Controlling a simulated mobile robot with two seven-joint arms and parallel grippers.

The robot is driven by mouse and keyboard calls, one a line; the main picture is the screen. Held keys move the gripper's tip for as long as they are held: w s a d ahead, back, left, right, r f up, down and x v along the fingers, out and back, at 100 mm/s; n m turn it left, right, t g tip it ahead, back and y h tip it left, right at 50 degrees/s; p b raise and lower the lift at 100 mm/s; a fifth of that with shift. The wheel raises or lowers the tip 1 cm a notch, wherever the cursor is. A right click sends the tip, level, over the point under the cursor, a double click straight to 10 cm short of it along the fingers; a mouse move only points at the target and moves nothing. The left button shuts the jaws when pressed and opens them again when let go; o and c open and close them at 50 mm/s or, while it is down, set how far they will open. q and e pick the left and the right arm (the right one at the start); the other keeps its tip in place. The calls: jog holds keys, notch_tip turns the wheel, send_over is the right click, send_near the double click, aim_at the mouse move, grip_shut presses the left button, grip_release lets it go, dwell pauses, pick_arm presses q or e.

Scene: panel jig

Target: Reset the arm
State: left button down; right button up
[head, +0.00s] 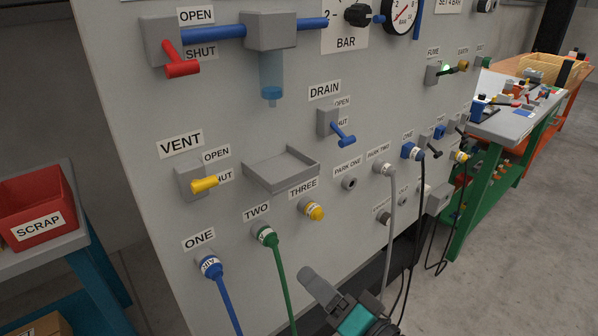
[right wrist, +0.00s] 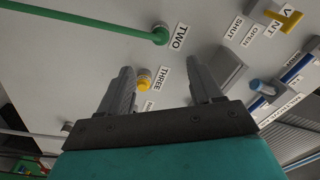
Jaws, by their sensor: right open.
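My right gripper (head: 336,290) is low in front of the grey panel (head: 130,120), at the bottom of the head view. In the right wrist view its two fingers (right wrist: 161,72) stand wide apart with nothing between them. The fingers point toward the panel, and the yellow plug (right wrist: 145,84) by the label THREE shows beyond the gap, near the left-hand finger. The same yellow plug (head: 312,210) shows in the head view, up and left of the gripper. I cannot tell whether the fingers touch the panel. My left gripper is not in view.
A blue hose (head: 224,300) is at ONE and a green hose (head: 279,280) at TWO. A grey hose (head: 392,230) hangs right of the gripper. A small tray (head: 281,168), red lever (head: 181,67), yellow lever (head: 205,184) and blue lever (head: 343,135) stick out. A red scrap bin (head: 35,205) stands left.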

pick_arm(q)
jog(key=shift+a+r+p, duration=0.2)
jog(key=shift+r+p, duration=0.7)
jog(key=shift+p, duration=0.1)
pick_arm(e)
jog(key=s+d+f+n+g+h, duration=0.2)
jog(key=s+d+f+n+h, duration=0.1)
jog(key=s+d+f+h, duration=0.1)
jog(key=s+d+f+n+g+h, duration=0.1)
jog(key=s+d+f+n+h, duration=0.3)
jog(key=f, duration=0.7)
jog(key=s+d, duration=0.2)
jog(key=d, duration=0.1)
jog(key=shift+s+d+g+h, duration=0.3)
jog(key=shift+d+g, duration=0.1)
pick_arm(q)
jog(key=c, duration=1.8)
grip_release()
pick_arm(e)
jog(key=shift+c, duration=0.5)
